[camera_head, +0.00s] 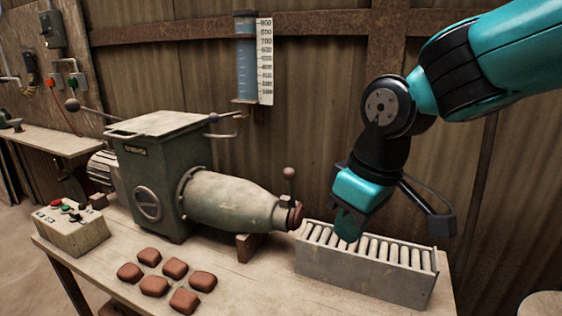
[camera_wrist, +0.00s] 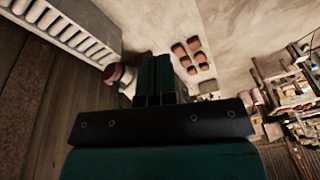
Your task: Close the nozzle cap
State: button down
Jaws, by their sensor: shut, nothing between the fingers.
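The press nozzle is a pale cone (camera_head: 232,201) that narrows to the right. I cannot tell how far the cap covers the opening. In the wrist view the reddish cap end (camera_wrist: 113,73) shows just left of my fingers. My gripper (camera_head: 347,230) points down over the roller rack, to the right of the cap and apart from it. Its teal fingers (camera_wrist: 154,72) are together and empty.
A grey roller rack (camera_head: 360,277) stands on the bench right of the nozzle, under my gripper. Several brown tiles (camera_head: 174,268) lie at the front. A control box (camera_head: 70,230) stands at left. A graduated water column (camera_head: 247,60) hangs on the wall behind.

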jog(key=w+a+r+n+t+h+p, duration=0.1)
jog(key=w+a+r+h+p, duration=0.15)
jog(key=w+a+p, duration=0.55)
jog(key=w+a+r+n+t+h+p, duration=0.1)
jog(key=w+a+r+h+p, duration=0.2)
jog(key=w, duration=0.8)
jog(key=w+d+f+p, duration=0.3)
jog(key=w+f+p, duration=0.2)
jog(key=f, duration=0.4)
jog(key=shift+w+d+f+y, duration=0.25)
jog(key=shift+w+d+y, duration=0.1)
jog(key=shift+w, duration=0.35)
jog(key=shift+g+y, duration=0.3)
jog(key=shift+g, duration=0.2)
jog(key=w, duration=0.1)
jog(key=w+d+r, duration=0.1)
jog(key=w+p, duration=0.1)
jog(key=w, duration=0.1)
jog(key=shift+d+r, duration=0.35)
jog(key=shift+r, duration=0.05)
jog(key=shift+a, duration=0.2)
jog(key=shift+w+d, duration=0.1)
jog(key=shift+d, duration=0.4)
